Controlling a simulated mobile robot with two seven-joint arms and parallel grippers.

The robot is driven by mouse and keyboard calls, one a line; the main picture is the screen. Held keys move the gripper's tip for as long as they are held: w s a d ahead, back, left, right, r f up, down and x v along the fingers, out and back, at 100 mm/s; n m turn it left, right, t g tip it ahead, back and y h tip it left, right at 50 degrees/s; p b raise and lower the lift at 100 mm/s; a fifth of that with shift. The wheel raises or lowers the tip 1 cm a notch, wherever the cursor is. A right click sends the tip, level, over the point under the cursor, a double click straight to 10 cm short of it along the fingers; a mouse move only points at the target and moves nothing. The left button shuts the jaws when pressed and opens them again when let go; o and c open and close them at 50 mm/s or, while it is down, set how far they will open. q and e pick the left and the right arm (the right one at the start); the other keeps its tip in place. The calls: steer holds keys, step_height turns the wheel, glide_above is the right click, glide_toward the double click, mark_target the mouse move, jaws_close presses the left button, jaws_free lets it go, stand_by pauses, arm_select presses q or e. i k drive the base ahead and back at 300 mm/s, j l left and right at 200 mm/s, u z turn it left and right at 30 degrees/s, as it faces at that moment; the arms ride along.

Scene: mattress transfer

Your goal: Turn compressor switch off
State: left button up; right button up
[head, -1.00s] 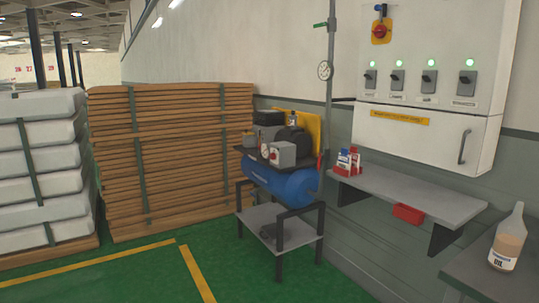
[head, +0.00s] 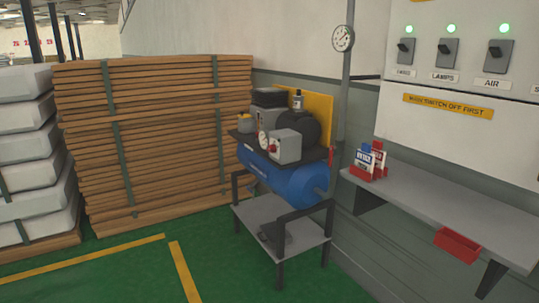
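A blue compressor tank (head: 285,180) rests on a black-legged stand ahead of me. On top is a grey box (head: 287,147) with a red knob (head: 273,149) on its front; the knob's setting is too small to tell. A round gauge (head: 262,138) stands to its left. On the white wall cabinet (head: 445,140) at right are lever switches under lit green lamps. The one labelled AIR (head: 497,56) is beside the one labelled LAMPS (head: 447,52). A further switch (head: 405,51) has a label that is hard to read. Neither gripper is in view.
A grey wall shelf (head: 440,205) juts out at right with a red card holder (head: 366,172) and a red bin (head: 457,245). Stacked wooden boards (head: 160,140) and pale mattresses (head: 30,150) stand at left. Green floor (head: 110,270) in front is open.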

mark_target(272, 147)
steer(key=i+z, duration=0.2)
steer(key=z, duration=0.2)
steer(key=i+j+z, duration=0.5)
steer(key=z, duration=0.15)
steer(key=i+j+z, duration=0.15)
steer(key=i+j, duration=0.45)
steer(key=j, duration=0.1)
